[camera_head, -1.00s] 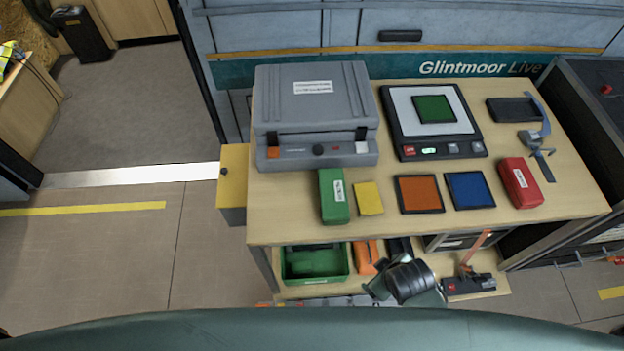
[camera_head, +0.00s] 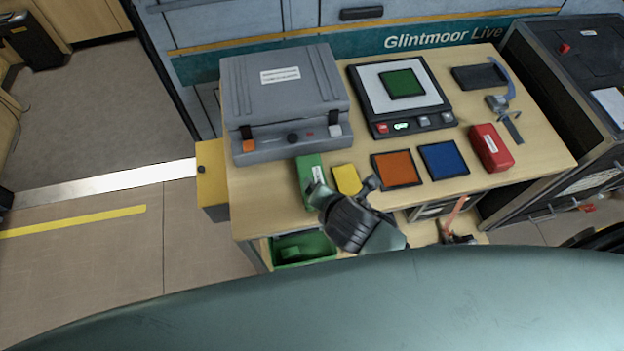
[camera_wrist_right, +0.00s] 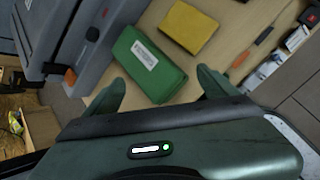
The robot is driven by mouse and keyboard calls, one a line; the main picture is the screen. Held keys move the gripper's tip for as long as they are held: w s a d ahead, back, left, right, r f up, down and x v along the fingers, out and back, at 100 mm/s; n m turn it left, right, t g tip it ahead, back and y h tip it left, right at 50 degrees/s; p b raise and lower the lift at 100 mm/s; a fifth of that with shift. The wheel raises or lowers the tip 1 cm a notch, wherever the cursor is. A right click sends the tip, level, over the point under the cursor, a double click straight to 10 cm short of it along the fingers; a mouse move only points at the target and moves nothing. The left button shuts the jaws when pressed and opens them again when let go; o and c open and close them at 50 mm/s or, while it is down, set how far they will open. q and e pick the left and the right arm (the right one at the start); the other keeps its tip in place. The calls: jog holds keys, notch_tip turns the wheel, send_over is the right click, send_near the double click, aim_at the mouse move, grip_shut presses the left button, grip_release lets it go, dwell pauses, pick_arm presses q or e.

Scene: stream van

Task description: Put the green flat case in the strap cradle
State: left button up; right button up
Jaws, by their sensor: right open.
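The green flat case (camera_head: 308,174), with a white label, lies on the table in front of the grey machine. In the right wrist view the case (camera_wrist_right: 150,66) lies ahead of the fingers, roughly between them. My right gripper (camera_head: 343,190) is open and empty; in the head view it covers the case's near end. Its two fingers (camera_wrist_right: 160,90) show apart in the wrist view. A grey fitting with a blue strap (camera_head: 497,102), at the table's right, looks like the strap cradle, though I cannot be sure. My left gripper is not in view.
A yellow block (camera_head: 346,179) is close right of the case. Orange (camera_head: 398,168) and blue (camera_head: 443,160) panels, a red case (camera_head: 491,147), a scale-like device (camera_head: 436,96) and a black pad (camera_head: 480,77) share the table. A green bin (camera_head: 303,247) is below.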

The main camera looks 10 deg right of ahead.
aim_at(313, 178)
jog(key=n, duration=0.2)
jog(key=w+n, duration=0.1)
jog(key=n, duration=0.1)
jog(key=w+a+n+t, duration=0.1)
jog(key=shift+a+n, duration=0.1)
jog(key=shift+n, duration=0.3)
jog(key=shift+w+a+n, duration=0.1)
jog(key=shift+w+n, duration=0.05)
jog(key=shift+n, duration=0.45)
jog(key=shift+w+a+n, duration=0.1)
jog(key=shift+w+n, duration=0.05)
jog(key=shift+n, duration=0.45)
jog(key=shift+w+f, duration=0.15)
jog(key=shift+f, duration=0.05)
jog(key=p+x, duration=0.1)
jog(key=x, duration=0.6)
jog(key=shift+w+a, duration=0.15)
jog(key=shift+w, duration=0.1)
jog(key=c, duration=1.9)
